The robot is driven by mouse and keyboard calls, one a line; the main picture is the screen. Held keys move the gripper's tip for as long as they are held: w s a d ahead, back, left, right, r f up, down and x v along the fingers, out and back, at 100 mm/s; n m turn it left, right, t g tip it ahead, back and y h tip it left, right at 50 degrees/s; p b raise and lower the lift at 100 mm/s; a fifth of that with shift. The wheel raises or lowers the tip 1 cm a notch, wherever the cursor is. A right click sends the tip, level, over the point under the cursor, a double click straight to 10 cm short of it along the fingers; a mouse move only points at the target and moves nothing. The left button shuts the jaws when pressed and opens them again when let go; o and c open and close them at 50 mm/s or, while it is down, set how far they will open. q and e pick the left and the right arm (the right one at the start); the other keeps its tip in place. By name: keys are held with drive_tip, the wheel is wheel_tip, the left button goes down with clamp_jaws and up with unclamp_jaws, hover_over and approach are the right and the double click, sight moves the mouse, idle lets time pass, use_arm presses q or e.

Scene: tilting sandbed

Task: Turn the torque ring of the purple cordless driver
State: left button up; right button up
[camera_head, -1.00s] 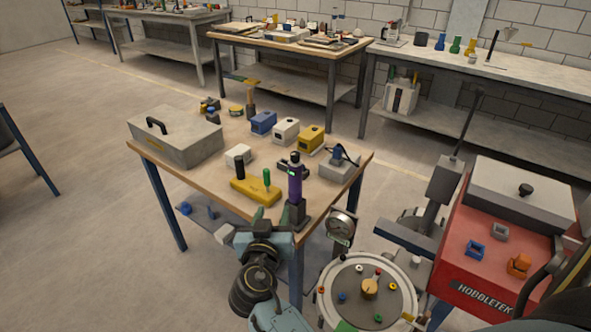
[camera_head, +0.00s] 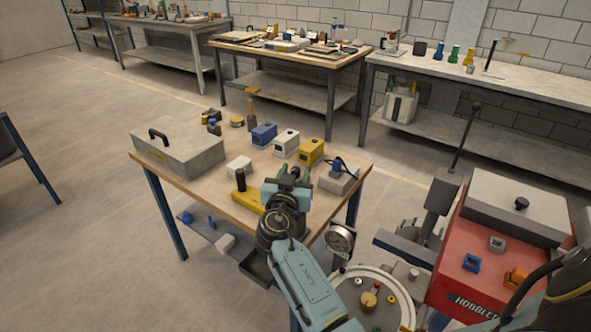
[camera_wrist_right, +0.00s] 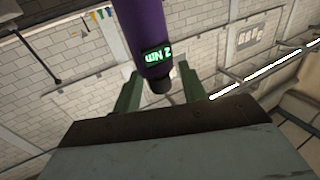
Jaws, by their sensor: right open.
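The purple cordless driver (camera_wrist_right: 148,30) hangs down from the top of the right wrist view. It has a small display with lit green characters and a dark end piece (camera_wrist_right: 160,86). My right gripper (camera_wrist_right: 158,72) is open, with one green finger on each side of the driver's dark end. I cannot tell whether either finger touches it. In the head view my right gripper (camera_head: 294,175) is over the front right of the wooden table (camera_head: 215,180), and it hides the driver there. The torque ring cannot be made out. My left gripper is not in view.
A pressure gauge (camera_head: 340,239) stands close by the arm.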

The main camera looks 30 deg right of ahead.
drive_tip(key=shift+w+d, duration=0.2)
clamp_jaws()
